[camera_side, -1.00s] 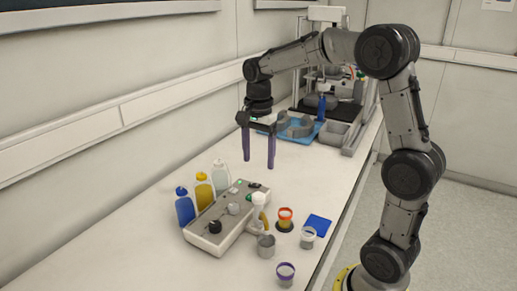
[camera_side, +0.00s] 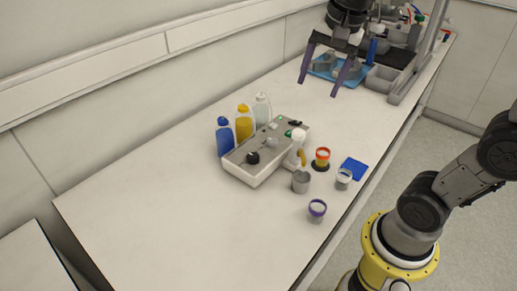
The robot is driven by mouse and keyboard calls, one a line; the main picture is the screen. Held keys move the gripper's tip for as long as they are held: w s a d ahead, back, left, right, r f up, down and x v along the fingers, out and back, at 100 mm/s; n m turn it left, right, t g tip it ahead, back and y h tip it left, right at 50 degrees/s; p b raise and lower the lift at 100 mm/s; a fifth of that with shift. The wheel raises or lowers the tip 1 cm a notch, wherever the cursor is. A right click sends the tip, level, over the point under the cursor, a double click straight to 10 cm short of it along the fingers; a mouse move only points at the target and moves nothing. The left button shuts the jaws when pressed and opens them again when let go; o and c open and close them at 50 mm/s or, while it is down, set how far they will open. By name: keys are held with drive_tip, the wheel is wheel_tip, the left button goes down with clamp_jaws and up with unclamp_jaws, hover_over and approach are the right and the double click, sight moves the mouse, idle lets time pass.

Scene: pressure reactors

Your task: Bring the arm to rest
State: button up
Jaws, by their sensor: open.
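My gripper (camera_side: 319,88) is at the upper right of the side view, with its two purple fingers spread apart and pointing down. Nothing is between the fingers. It hangs above the bench (camera_side: 150,205), in front of the blue tray at the back as seen here. The upper part of my arm is cut off by the top edge of the picture.
A grey control box (camera_side: 245,170) stands mid-bench. Blue (camera_side: 224,138), yellow (camera_side: 244,124) and clear (camera_side: 262,110) bottles stand behind it. Several small cups, including a purple-rimmed one (camera_side: 317,209), and a blue pad (camera_side: 353,169) are at right. The front-left bench is clear.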

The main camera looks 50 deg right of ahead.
drive_tip(key=s+a+f+n+t, duration=0.2)
drive_tip(key=s+a+f+n, duration=0.2)
drive_tip(key=s+n, duration=0.7)
drive_tip(key=shift+s+f+n+t, duration=0.3)
drive_tip(key=shift+f+n+t, duration=0.1)
drive_tip(key=shift+f+n, duration=1.2)
drive_tip(key=shift+r, duration=0.2)
